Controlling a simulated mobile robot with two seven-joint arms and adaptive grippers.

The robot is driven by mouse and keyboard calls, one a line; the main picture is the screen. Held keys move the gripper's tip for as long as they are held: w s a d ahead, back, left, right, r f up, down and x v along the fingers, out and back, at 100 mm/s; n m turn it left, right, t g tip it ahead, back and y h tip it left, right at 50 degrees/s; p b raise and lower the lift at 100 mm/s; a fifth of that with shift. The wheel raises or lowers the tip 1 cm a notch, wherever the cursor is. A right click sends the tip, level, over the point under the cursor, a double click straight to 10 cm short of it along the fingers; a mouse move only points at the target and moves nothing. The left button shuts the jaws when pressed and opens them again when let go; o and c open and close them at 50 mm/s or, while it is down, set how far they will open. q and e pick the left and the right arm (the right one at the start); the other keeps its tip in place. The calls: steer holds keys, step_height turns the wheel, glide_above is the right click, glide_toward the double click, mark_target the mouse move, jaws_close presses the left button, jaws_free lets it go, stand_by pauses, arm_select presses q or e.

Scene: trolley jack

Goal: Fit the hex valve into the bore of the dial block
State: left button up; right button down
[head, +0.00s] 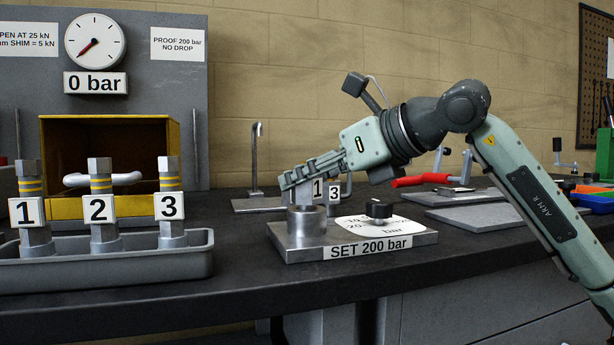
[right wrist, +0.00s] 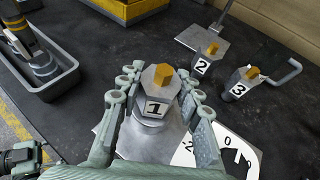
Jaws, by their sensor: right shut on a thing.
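My right gripper (head: 300,176) is shut on a grey hex valve (head: 303,197) labelled 1, held upright at the bore. My left gripper is not in view.
Valves 2 (right wrist: 206,58) and 3 (right wrist: 241,84) stand behind the block. A grey tray (head: 110,268) with several numbered, yellow-banded posts is at left. A yellow box (head: 60,150) and a gauge (head: 95,41) reading 0 bar stand behind it. The bench front is clear.

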steer(key=shift+f, duration=0.35)
steer(key=c, duration=1)
jaws_free()
steer(key=shift+o, duration=0.2)
steer(key=shift+f, duration=0.1)
steer(key=v, duration=1.2)
